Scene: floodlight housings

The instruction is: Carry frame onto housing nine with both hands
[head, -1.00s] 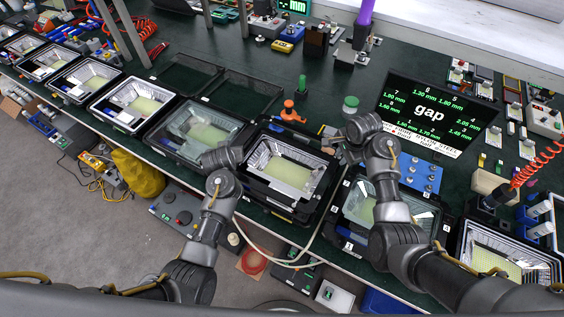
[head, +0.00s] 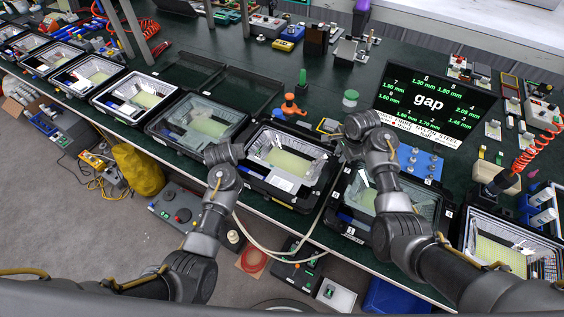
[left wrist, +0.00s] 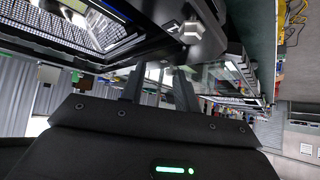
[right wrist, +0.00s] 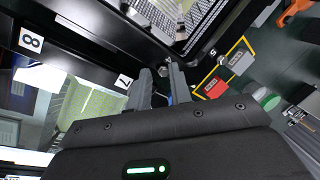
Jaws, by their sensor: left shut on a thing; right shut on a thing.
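A black rectangular frame (head: 288,126) lies between my two grippers in the head view, around a housing with a bright reflector and a pale yellow-green panel (head: 287,160). I cannot tell whether the frame touches the housing or hangs just above it, nor read this housing's number. My left gripper (head: 236,154) is shut on the frame's left side; its fingers also show below a black edge in the left wrist view (left wrist: 158,88). My right gripper (head: 343,150) is shut on the right side; its fingers meet the black edge in the right wrist view (right wrist: 160,84). The fingertips are partly hidden.
Glass-covered housings stand close on the left (head: 197,123) and right (head: 365,195), with more along the bench. An orange clamp (head: 290,106), a green-capped jar (head: 350,98) and a gap display (head: 432,105) stand behind. A pale cable loop (head: 262,246) hangs off the front edge.

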